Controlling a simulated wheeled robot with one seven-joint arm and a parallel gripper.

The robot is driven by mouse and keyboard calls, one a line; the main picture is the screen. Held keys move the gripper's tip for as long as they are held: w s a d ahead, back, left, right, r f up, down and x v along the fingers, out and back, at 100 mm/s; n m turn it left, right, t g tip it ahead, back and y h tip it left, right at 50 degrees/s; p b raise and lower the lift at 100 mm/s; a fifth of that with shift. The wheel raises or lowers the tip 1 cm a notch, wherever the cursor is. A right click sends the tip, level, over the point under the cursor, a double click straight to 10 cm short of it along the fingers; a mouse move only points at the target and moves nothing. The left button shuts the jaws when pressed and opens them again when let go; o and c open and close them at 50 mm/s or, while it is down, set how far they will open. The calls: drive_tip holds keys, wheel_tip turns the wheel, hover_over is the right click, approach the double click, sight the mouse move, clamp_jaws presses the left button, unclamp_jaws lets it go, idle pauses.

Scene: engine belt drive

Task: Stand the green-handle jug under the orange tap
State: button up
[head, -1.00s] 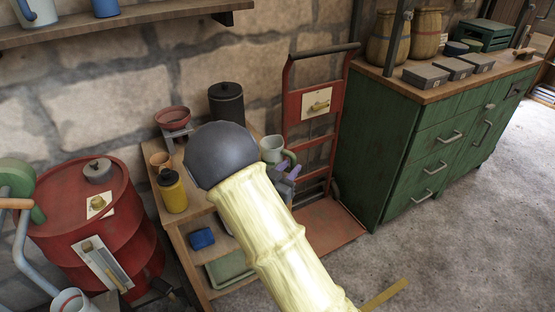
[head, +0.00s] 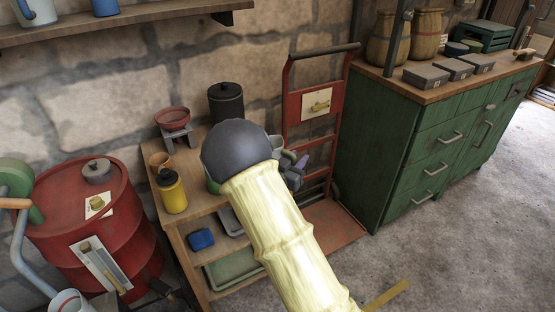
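My gripper (head: 297,168) shows only partly, as grey and purple pieces at the right of my arm's dark ball-shaped joint, above the wooden stand's right side. Its fingers are too small and covered to judge. A pale grey-green jug (head: 277,146) is beside the gripper, mostly hidden behind my arm. A bit of its green handle shows at its right, close to the gripper; I cannot tell whether it is held. Another green edge (head: 212,183) shows left of the joint, mostly hidden. I cannot make out an orange tap.
The wooden stand (head: 190,228) holds a yellow bottle (head: 172,192), a red-panned scale (head: 173,120) and a black canister (head: 226,103). A red hand truck (head: 330,150) and green cabinet (head: 400,150) stand right. A red drum (head: 130,232) is left. Floor at right is clear.

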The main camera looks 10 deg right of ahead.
clamp_jaws()
drive_tip(key=shift+r, duration=0.1)
drive_tip(key=r+p+v, duration=0.2)
drive_tip(key=r+v, duration=0.1)
drive_tip(key=v, duration=1.5)
drive_tip(key=shift+r+p, duration=0.25)
drive_tip(key=shift+p, duration=0.1)
drive_tip(key=shift+d+r+p, duration=0.1)
drive_tip(key=shift+p, duration=0.2)
